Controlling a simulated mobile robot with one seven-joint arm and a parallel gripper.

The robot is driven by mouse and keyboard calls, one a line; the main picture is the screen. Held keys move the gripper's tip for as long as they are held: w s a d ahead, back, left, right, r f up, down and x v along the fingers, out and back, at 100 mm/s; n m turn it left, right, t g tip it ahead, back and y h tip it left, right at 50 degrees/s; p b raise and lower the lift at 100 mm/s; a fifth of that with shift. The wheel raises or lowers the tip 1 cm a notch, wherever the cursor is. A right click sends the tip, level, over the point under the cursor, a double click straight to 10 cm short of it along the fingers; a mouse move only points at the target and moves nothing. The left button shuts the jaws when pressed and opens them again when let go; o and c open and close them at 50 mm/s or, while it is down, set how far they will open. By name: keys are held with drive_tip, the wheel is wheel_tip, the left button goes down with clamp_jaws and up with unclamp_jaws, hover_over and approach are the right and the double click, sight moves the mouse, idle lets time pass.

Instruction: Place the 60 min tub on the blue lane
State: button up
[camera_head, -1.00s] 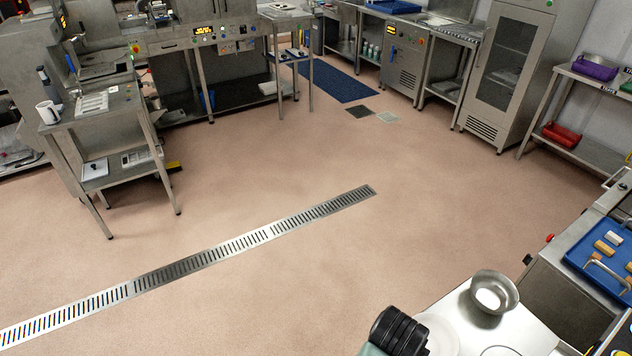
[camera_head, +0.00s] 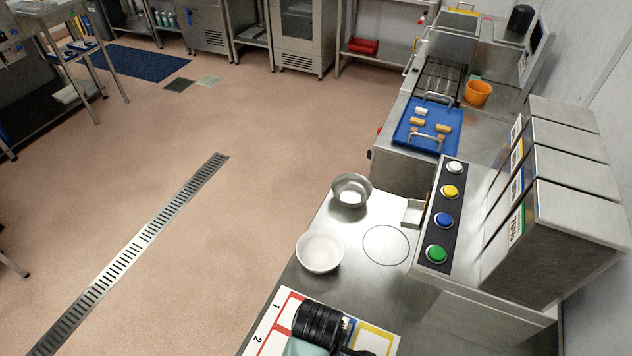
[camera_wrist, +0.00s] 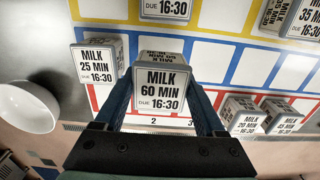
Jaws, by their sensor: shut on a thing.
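The 60 min tub (camera_wrist: 161,90), a white-labelled block reading MILK 60 MIN DUE 16:30, is between the fingers of my gripper (camera_wrist: 163,82), which is shut on it. The wrist view looks down on the lane board. Its blue lane (camera_wrist: 240,62), white with a blue outline, crosses beyond the held tub. I cannot tell whether the tub touches the board. The 25 min tub (camera_wrist: 98,68) stands left of my gripper. In the head view, only part of the board (camera_head: 375,340) shows beside my dark wrist.
The 20 min tub (camera_wrist: 240,115) and 45 min tub (camera_wrist: 284,116) stand to the right. Another tub (camera_wrist: 165,8) is at the top. A white bowl (camera_head: 319,252) and a steel bowl (camera_head: 351,190) stand on the counter. Coloured buttons (camera_head: 445,220) are at the right.

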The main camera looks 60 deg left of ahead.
drive_tip(key=shift+f, duration=2.25)
